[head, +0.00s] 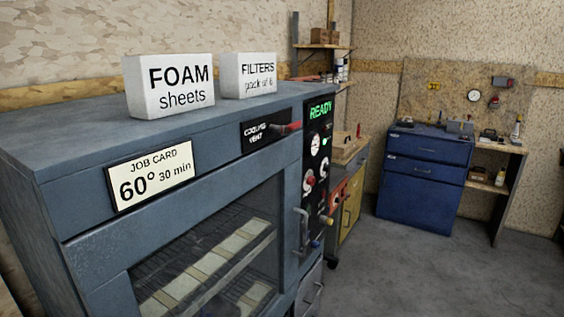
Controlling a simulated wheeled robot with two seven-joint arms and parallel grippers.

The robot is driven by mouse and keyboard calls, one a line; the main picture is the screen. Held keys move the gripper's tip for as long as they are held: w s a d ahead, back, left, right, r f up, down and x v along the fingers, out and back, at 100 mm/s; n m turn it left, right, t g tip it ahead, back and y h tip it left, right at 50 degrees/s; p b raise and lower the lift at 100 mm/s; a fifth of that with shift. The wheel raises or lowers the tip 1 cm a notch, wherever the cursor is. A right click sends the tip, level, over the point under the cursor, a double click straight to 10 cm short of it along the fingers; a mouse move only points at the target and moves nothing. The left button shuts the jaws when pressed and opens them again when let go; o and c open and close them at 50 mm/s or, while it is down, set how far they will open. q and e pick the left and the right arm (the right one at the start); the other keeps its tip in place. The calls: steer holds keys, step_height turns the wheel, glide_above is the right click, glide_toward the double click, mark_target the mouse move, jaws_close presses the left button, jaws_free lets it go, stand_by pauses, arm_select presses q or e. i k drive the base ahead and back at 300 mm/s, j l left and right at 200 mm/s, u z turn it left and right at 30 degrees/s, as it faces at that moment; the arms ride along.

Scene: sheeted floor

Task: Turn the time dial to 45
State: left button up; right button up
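The grey-blue oven-like cabinet (72,175) fills the left and middle. Its narrow black control panel (325,150) is on the right end of the front, seen at a steep angle. A green "READY" display (320,110) is at the panel's top, with a round white gauge (314,145) below. Lower are dials with pale scales, one at the left (308,182) and one at the right (323,171). Their markings and pointer settings are too small to read, and I cannot tell which is the time dial. Neither of my grippers is in view.
A job card (150,176) reads "60° 30 min". A red lever (287,128) sits at the cooling vent label. A door handle (303,232) sticks out beside the panel. Boxes of foam sheets (169,86) and filters (248,75) stand on top. Floor at right is clear.

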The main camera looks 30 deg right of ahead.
mark_target(327, 167)
steer(key=i+l+u, duration=0.15)
steer(key=l+u, duration=0.25)
steer(key=l, duration=0.85)
steer(key=l+u, duration=0.4)
steer(key=l, duration=0.8)
